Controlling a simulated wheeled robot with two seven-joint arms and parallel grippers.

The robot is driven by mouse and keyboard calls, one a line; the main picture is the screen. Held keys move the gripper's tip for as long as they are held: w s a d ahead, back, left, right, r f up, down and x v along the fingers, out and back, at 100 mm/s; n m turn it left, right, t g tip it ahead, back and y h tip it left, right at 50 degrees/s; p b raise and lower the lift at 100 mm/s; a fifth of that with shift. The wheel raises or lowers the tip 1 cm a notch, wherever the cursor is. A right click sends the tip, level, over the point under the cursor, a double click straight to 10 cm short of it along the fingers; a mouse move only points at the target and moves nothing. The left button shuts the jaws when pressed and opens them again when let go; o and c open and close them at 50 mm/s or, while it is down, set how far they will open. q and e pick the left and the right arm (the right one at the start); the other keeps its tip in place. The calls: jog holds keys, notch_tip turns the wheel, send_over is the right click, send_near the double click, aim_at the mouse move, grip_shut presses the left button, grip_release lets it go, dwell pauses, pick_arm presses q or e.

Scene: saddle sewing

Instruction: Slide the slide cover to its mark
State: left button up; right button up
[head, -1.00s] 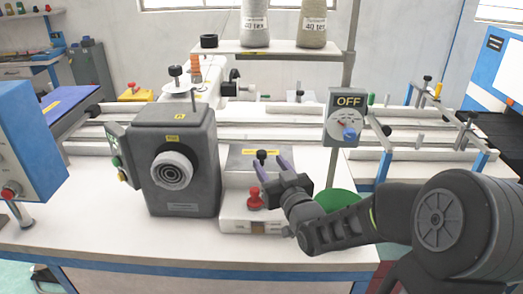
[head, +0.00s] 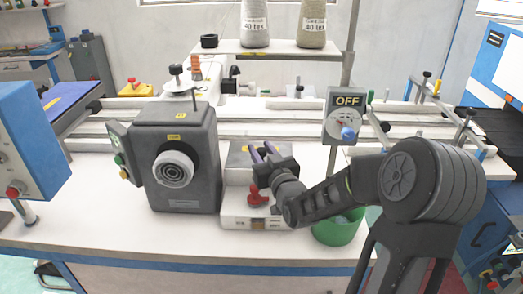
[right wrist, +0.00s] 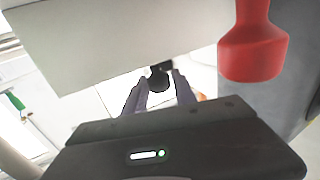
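The slide cover (head: 237,160) is a grey plate on the white block right of the dark machine head. Its small black knob shows in the right wrist view (right wrist: 158,77) and is mostly hidden by my fingers in the head view. My right gripper (head: 264,151) is over the cover, its two purple fingers apart. In the right wrist view the fingertips (right wrist: 160,84) are on either side of the knob, with small gaps showing; I cannot tell if they touch it. The mark cannot be made out clearly. My left gripper is not in view.
A red knob (head: 258,196) stands on the block's front, close to my right gripper; it also shows in the right wrist view (right wrist: 252,50). The machine head (head: 180,155) is to the left. A switch box reading OFF (head: 343,115) and a green bin (head: 338,230) are to the right.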

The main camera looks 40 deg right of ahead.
aim_at(262, 145)
grip_shut()
